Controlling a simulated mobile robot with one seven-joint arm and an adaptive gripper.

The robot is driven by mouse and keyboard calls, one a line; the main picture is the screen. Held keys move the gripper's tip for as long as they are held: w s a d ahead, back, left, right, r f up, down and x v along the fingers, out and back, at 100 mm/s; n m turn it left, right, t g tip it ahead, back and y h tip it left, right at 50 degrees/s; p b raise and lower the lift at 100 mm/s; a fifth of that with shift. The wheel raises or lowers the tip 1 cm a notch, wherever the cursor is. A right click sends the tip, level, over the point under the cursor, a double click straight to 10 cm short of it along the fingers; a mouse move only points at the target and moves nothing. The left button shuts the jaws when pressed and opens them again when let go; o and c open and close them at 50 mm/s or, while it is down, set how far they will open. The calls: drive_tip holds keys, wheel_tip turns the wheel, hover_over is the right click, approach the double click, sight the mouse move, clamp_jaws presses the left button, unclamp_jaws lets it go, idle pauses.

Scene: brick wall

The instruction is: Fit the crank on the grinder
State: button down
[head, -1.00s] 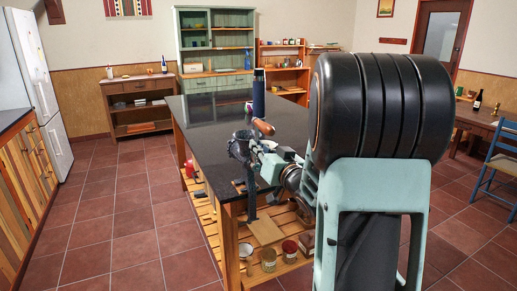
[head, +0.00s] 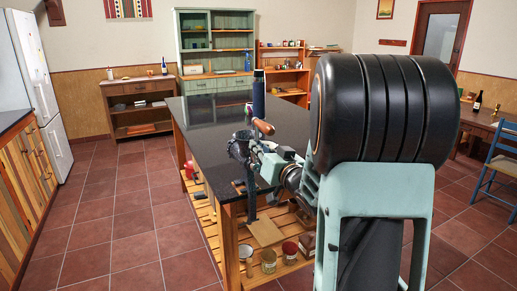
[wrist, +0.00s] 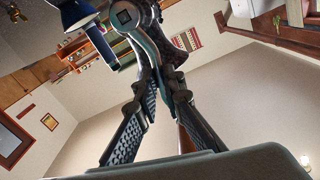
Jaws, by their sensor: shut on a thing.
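The grinder (head: 239,147) is a dark metal body at the near edge of the black-topped table, with its post (head: 250,198) reaching below the tabletop. The crank's wooden handle (head: 264,127) stands out above the grinder and my gripper (head: 257,152). In the wrist view my gripper (wrist: 162,85) is shut on the crank's dark metal arm (wrist: 145,45). The round crank end (wrist: 123,16) with a square mark points away from the fingers. My arm comes in from the right. Whether the crank end touches the grinder cannot be told.
A dark blue bottle (head: 258,92) stands on the table (head: 205,118) just behind the grinder. Several jars (head: 268,260) and a board (head: 265,232) are on the slatted lower shelf. The tabletop's left and middle are clear. A blue chair (head: 499,165) is at the right.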

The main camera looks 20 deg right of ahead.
drive_tip(key=shift+r, duration=0.1)
idle(0.3)
drive_tip(key=c, duration=2)
unclamp_jaws()
drive_tip(key=shift+w, duration=0.1)
drive_tip(key=shift+o, duration=0.2)
drive_tip(key=shift+c, duration=0.4)
drive_tip(key=s, duration=0.6)
drive_tip(key=shift+d, duration=0.1)
